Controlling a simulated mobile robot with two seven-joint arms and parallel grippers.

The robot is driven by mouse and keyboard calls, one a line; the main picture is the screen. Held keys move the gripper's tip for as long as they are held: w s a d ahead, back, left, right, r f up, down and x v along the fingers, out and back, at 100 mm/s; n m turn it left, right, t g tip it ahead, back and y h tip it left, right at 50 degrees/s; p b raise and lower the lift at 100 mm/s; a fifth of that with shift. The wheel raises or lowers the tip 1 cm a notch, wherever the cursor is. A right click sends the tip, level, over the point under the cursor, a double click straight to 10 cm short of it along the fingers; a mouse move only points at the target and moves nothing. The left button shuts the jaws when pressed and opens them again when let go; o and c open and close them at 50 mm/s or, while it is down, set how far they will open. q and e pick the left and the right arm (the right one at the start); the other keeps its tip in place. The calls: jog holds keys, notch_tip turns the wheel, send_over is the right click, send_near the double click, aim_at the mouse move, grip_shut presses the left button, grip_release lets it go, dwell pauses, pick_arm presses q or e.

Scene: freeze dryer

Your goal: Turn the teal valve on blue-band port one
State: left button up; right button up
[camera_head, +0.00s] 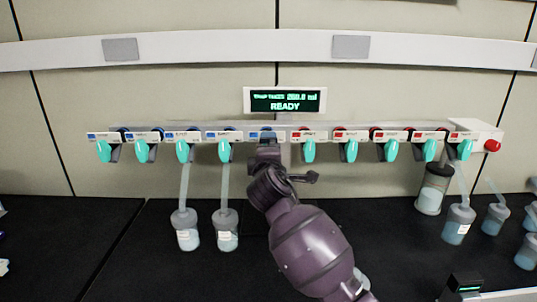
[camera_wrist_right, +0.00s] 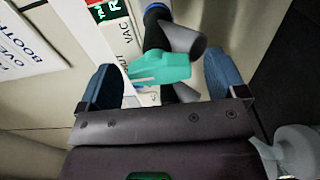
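A row of teal valves runs along the manifold rail in the head view. The left ports carry blue bands, with a teal valve at the far left (camera_head: 103,151); the right ports carry red bands. My right gripper (camera_head: 266,142) reaches up to the blue-band port nearest the middle and hides its valve in the head view. In the right wrist view a teal valve (camera_wrist_right: 158,67) lies between the two blue fingers of my open right gripper (camera_wrist_right: 160,82). Gaps show on both sides of it. Port numbers are too small to read. My left gripper is not in view.
A display (camera_head: 285,101) reading READY stands above the rail. Two flasks (camera_head: 185,231) (camera_head: 226,231) hang from left ports by tubes. More flasks (camera_head: 458,224) and a jar (camera_head: 433,189) are at the right. A red knob (camera_head: 492,146) sits at the rail's right end.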

jog(key=shift+s, duration=0.15)
jog(key=s, duration=1)
jog(key=shift+s+b, duration=0.3)
jog(key=shift+b, duration=0.1)
jog(key=s+d+f+m+g+h, duration=0.1)
jog(key=s+d+f+m+g, duration=0.35)
jog(key=s+d+f, duration=0.4)
jog(key=s+d+f+m+g+h, duration=0.1)
jog(key=s+d+f+m+g, duration=0.35)
jog(key=d+f, duration=0.6)
jog(key=s+d+f+m+g+y, duration=0.1)
jog(key=s+d+f+m+g, duration=0.3)
jog(key=s, duration=0.8)
jog(key=s+d+f+m+g, duration=0.1)
jog(key=s+d+f+m, duration=0.4)
jog(key=s, duration=0.7)
jog(key=w+f+n+t, duration=0.1)
jog(key=w+f+t, duration=0.6)
jog(key=f, duration=0.3)
jog(key=shift+w+a+f+t+y, duration=0.4)
jog(key=shift+w+a, duration=0.05)
jog(key=shift+w, duration=0.1)
